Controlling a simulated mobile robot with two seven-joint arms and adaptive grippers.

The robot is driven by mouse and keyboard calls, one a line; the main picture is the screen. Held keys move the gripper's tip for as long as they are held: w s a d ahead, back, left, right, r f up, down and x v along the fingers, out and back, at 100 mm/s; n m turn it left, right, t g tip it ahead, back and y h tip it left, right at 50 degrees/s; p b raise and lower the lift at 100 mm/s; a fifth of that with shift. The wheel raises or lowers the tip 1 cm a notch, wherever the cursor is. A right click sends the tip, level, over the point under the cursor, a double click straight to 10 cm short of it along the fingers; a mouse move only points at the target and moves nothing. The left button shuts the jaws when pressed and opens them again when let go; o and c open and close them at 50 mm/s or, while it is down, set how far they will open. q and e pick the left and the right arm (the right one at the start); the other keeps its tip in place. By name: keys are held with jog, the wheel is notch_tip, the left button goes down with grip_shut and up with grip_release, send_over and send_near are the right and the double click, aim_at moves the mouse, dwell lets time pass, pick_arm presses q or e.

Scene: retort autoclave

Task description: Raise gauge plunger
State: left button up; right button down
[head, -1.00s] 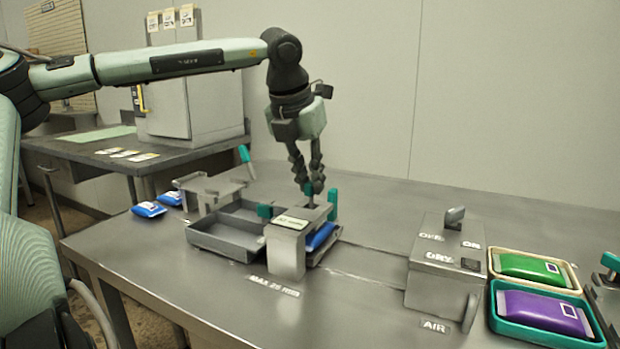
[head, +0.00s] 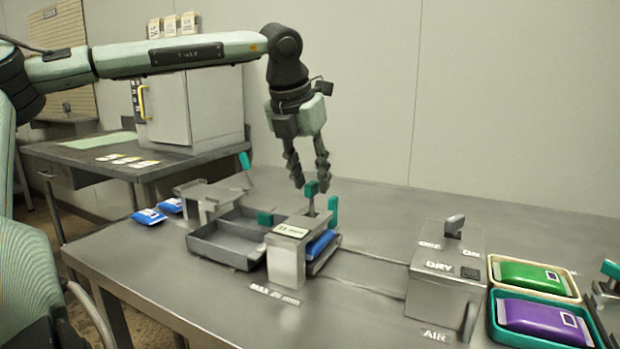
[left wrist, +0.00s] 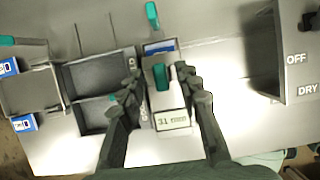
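The gauge (head: 286,262) is a grey block with a small display on top and the label "MAX 26 mm" on the table before it. Its plunger (head: 311,188) has a teal knob on a dark stem standing up from the gauge; the knob also shows in the left wrist view (left wrist: 161,77). A blue pouch (head: 321,244) lies under the gauge's overhang. My left gripper (head: 311,181) is open and empty, pointing down, with its fingertips spread either side of and just above the knob. In the left wrist view the fingers flank the display (left wrist: 172,121). My right gripper is out of view.
A grey tray (head: 222,256) lies left of the gauge, with blue pouches (head: 149,216) farther left. A teal upright handle (head: 333,211) stands close behind the gauge. An OFF/ON, DRY/AIR box (head: 437,302) and trays with green and purple pouches (head: 543,318) stand right.

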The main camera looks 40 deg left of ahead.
pick_arm(q)
jog(key=v, duration=1.1)
jog(key=shift+r, duration=0.4)
jog(key=shift+s, duration=0.15)
